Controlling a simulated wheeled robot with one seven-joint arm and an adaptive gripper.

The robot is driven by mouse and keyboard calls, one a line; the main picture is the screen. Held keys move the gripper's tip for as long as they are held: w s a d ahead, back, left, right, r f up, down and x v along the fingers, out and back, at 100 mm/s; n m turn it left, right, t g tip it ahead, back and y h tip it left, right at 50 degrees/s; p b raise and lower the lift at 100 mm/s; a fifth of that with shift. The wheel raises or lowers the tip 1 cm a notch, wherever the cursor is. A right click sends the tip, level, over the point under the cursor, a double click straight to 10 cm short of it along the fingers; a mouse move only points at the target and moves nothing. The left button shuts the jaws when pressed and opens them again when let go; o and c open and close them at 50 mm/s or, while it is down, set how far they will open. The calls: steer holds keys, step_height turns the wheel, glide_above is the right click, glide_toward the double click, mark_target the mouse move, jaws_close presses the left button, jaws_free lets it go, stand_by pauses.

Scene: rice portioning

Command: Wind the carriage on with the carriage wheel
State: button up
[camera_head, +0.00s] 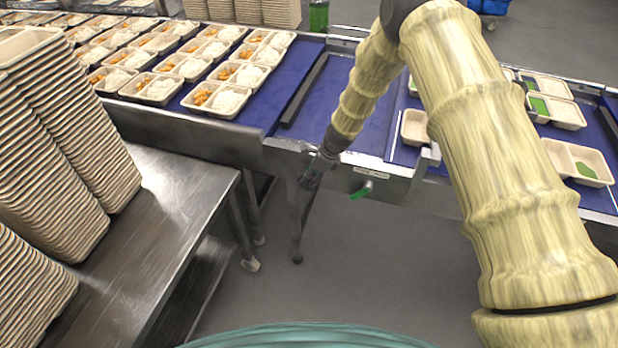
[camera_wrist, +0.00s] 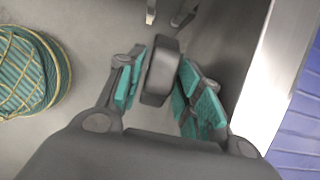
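A dark grey carriage wheel (camera_wrist: 160,72) shows between my fingertips in the wrist view. My gripper (camera_wrist: 166,82) has a teal-padded finger on each side of it. The wheel fills the gap near the tips, and the pads look to be against its two sides. In the head view my gripper (camera_head: 312,176) points down at the front edge of the conveyor line, left of a green handle (camera_head: 361,190). The wheel is too small and dark to make out there. The carriage itself cannot be clearly told.
The blue conveyor (camera_head: 262,108) carries filled trays (camera_head: 218,101) at left and part-filled trays (camera_head: 578,160) at right. A pale tray (camera_head: 414,128) stands near my arm. A steel table (camera_head: 175,205) with tall tray stacks (camera_head: 85,140) is at left. The floor below my gripper is mostly clear.

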steer(key=shift+p+x, duration=0.3)
steer(key=shift+x, duration=1)
steer(key=c, duration=0.7)
